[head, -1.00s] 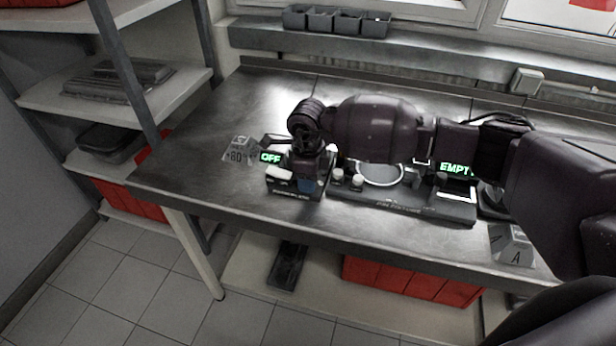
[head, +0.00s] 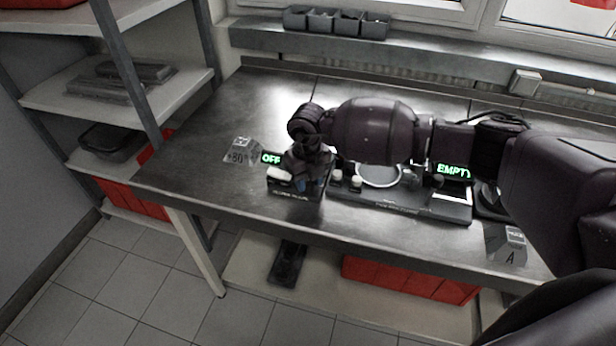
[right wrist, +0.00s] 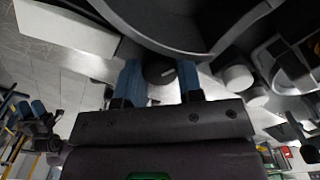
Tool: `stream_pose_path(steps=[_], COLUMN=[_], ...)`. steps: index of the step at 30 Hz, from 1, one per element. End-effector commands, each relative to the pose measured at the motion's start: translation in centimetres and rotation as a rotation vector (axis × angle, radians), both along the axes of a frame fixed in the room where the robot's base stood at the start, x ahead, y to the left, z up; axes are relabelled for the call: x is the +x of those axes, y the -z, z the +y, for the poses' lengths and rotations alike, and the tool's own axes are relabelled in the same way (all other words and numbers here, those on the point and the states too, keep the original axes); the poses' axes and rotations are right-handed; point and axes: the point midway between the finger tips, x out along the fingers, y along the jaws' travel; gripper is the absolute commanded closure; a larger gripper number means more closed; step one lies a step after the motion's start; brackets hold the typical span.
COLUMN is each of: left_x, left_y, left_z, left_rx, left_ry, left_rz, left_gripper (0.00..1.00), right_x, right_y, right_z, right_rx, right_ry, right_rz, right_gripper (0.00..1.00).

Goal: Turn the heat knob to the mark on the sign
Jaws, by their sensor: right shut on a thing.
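The heat knob (right wrist: 160,72) is a dark round knob; in the right wrist view it sits between the two blue fingers of my right gripper (right wrist: 160,82). In the head view my right gripper (head: 308,182) reaches down over the small dark heater box (head: 290,190), and the wrist hides the knob. The gripper is shut on the knob. A green display (head: 270,158) at the box reads OFF. A small grey sign (head: 238,152) marked 80 stands left of the box. My left gripper is not in view.
A dark station (head: 420,207) with a round pan (head: 378,174) and an EMPTY display (head: 453,171) stands right of the heater box. A sign marked A (head: 510,250) stands at the right. The metal bench (head: 200,125) is clear at left.

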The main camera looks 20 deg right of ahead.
Motion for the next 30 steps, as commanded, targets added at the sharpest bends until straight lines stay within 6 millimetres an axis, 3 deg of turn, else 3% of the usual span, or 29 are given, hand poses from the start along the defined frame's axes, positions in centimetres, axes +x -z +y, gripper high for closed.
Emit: stream_pose_path(steps=[15,30], left_x=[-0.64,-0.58], left_y=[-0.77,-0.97], left_z=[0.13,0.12], left_rx=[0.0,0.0], left_ry=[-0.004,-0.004], left_rz=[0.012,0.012], left_gripper=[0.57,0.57], right_x=[0.1,0.11], right_y=[-0.21,-0.15], right_z=[0.01,-0.01], right_rx=[0.001,0.001], right_ry=[0.416,0.555], right_rz=[-0.002,-0.003], right_gripper=[0.9,0.89])
